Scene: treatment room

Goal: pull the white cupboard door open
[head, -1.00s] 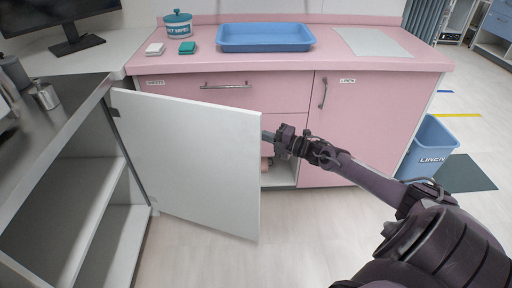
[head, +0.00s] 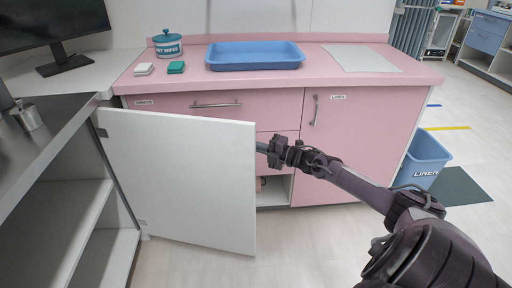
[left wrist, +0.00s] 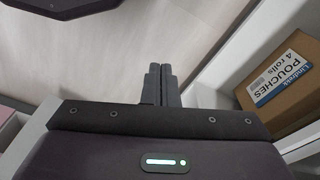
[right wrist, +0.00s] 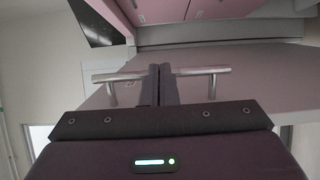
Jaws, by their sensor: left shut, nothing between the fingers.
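The white cupboard door (head: 180,185) stands open on its left-hand hinges in the head view, with its inner face towards me. My right gripper (head: 264,148) is at the door's free right edge, its fingertips partly hidden behind the door. In the right wrist view its fingers (right wrist: 159,80) are shut across the middle of a metal bar handle (right wrist: 205,71) on a pale panel. My left gripper (left wrist: 162,80) is out of the head view. In its wrist view its fingers are shut and empty above the floor.
Open shelves (head: 75,195) lie left of the door. A pink cupboard (head: 345,150) stands behind it, with a blue tray (head: 255,64) on top. A blue bin (head: 425,160) stands at right. A cardboard box (left wrist: 290,80) is close right of my left gripper.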

